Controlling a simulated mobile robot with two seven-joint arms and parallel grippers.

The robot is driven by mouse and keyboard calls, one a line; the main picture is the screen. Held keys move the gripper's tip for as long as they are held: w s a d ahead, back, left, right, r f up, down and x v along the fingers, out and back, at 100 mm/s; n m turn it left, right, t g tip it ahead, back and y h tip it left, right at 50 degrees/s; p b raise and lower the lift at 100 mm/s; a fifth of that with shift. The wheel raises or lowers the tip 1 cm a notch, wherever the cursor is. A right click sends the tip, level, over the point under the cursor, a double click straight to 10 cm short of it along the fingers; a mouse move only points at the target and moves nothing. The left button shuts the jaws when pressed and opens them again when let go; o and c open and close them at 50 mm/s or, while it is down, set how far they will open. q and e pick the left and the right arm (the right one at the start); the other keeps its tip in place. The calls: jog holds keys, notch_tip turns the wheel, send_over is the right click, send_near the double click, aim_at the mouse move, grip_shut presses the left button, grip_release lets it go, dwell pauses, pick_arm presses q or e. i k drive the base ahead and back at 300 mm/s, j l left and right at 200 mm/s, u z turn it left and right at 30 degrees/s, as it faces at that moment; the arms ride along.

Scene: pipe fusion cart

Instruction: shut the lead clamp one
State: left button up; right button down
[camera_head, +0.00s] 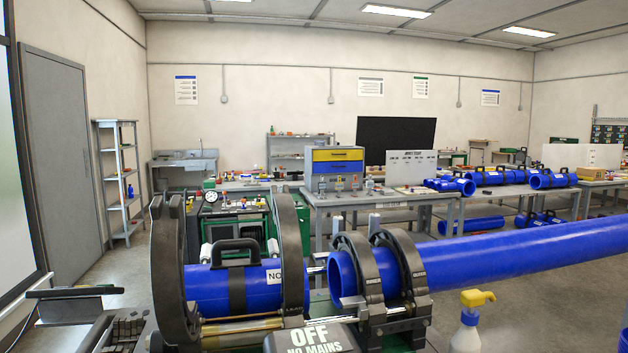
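A pipe fusion cart stands in front of me. On its left side a short blue pipe piece (205,290) with a black handle (234,246) and a white label lies between two tall dark clamp arcs, the outer one (165,275) and the inner one (292,250). Both arcs rise well above the pipe. On the right, two dark clamp arcs (358,262) (408,262) sit close over the end of a long blue pipe (520,250).
A black box marked OFF NO MAINS (312,338) sits low at the cart's front. A spray bottle with a yellow head (472,320) stands to its right. The long pipe blocks the right side. Benches (365,200) and a grey shelf (122,185) are behind.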

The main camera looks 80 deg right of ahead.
aim_at(285, 215)
jog(key=k+l, duration=1.2)
jog(key=l, duration=0.15)
